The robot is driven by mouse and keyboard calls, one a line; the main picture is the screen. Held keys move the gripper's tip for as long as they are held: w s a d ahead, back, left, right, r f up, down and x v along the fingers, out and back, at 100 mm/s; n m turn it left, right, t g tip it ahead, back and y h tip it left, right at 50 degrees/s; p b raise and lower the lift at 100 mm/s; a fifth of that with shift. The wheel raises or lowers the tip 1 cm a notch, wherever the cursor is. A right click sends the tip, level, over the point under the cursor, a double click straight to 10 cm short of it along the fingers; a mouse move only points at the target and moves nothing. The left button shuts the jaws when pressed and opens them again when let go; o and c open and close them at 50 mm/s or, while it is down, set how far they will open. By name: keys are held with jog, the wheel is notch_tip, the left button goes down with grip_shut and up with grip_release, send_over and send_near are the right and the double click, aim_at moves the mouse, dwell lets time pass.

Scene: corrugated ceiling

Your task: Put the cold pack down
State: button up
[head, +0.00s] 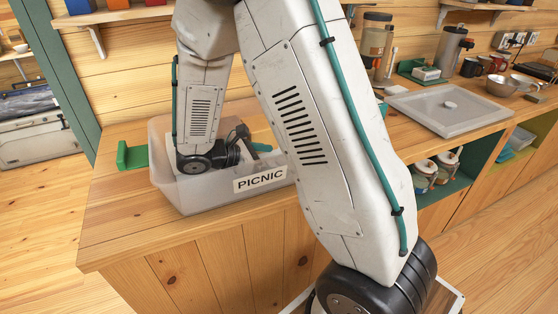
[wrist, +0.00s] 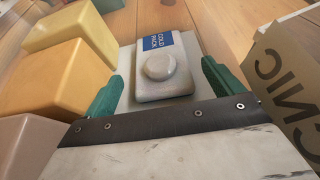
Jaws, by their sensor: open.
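The cold pack (wrist: 165,89) is a pale grey block with a round knob and a blue label reading COLD PACK. In the wrist view it lies on a flat pale surface, between the green fingers of my gripper (wrist: 161,73). The gripper is open, with a gap between each finger and the pack. In the head view my wrist reaches down into a translucent bin (head: 208,190) marked PICNIC, and the cold pack cannot be made out there. The bin's lettered wall (wrist: 290,85) shows reversed at the right of the wrist view.
Yellow and orange blocks (wrist: 62,80) and a pinkish block (wrist: 30,148) crowd the left finger's side. The bin stands on a wooden counter (head: 130,205). A grey lid (head: 425,112) with a knob lies farther right, near cups and flasks. A green bracket (head: 133,156) is left of the bin.

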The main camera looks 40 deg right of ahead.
jog(key=shift+v, duration=2.25)
